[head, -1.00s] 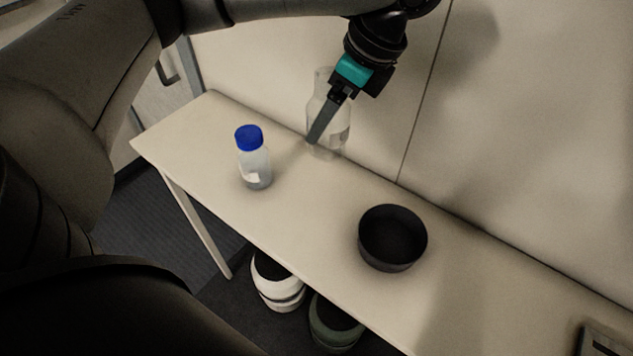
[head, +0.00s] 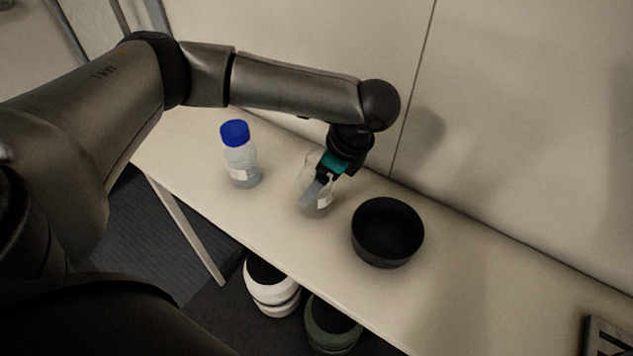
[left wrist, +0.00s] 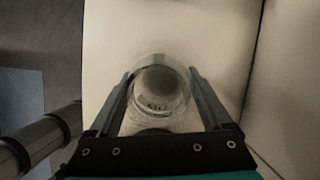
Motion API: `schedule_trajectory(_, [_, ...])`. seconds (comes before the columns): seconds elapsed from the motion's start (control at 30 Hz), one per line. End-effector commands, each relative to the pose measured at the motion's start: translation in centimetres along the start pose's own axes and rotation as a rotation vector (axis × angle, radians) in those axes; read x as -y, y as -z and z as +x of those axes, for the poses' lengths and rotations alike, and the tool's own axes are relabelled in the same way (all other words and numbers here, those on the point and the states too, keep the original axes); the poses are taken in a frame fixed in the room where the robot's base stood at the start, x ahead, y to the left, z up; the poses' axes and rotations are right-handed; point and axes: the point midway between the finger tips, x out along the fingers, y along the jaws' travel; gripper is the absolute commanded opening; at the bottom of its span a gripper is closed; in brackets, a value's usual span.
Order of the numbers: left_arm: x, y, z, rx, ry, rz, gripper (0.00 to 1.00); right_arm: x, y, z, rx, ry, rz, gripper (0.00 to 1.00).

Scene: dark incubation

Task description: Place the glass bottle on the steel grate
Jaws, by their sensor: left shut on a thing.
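The clear glass bottle (head: 323,203) has no cap and bears a small white label. It is over the middle of the cream bench, left of the black bowl. My left gripper (head: 314,190) is shut on it, reaching in from the upper right. In the left wrist view the two fingers flank the round glass bottle (left wrist: 160,92). I cannot tell whether its base touches the bench. At the lower right edge a grey thing with dark slots (head: 606,336) is cut off; it may be the steel grate. My right gripper is not in view.
A blue-capped bottle (head: 240,158) stands left of the held bottle. A black bowl (head: 388,232) stands close on its right. A wall runs behind. White (head: 271,293) and green (head: 331,325) bins stand below.

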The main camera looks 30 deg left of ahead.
Motion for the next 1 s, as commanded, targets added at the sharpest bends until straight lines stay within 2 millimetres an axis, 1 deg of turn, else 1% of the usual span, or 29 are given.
schedule_trajectory(0.07, [0.0,0.2,0.5,-0.001,0.001,0.0,0.14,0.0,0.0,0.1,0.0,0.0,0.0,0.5])
schedule_trajectory(0.37, [0.0,0.3,0.5,-0.001,0.001,0.001,0.14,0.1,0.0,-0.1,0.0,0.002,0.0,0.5])
schedule_trajectory(0.4, [0.0,0.3,0.6,-0.001,0.001,0.001,0.84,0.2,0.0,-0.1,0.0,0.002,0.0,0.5])
schedule_trajectory(0.53, [0.0,0.3,0.6,-0.001,0.001,0.001,0.99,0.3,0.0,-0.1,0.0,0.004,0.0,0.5])
schedule_trajectory(0.57, [0.0,0.3,0.6,-0.001,0.001,0.001,1.0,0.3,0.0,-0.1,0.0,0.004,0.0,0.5])
schedule_trajectory(0.87, [0.1,0.2,0.4,-0.001,0.002,0.0,1.0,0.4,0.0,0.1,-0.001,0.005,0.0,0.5])
schedule_trajectory(0.97, [0.1,0.2,-0.9,-0.003,0.003,0.0,1.0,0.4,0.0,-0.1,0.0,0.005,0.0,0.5])
schedule_trajectory(1.0, [0.1,0.2,-1.6,-0.003,0.004,0.001,1.0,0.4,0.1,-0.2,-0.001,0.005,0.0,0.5])
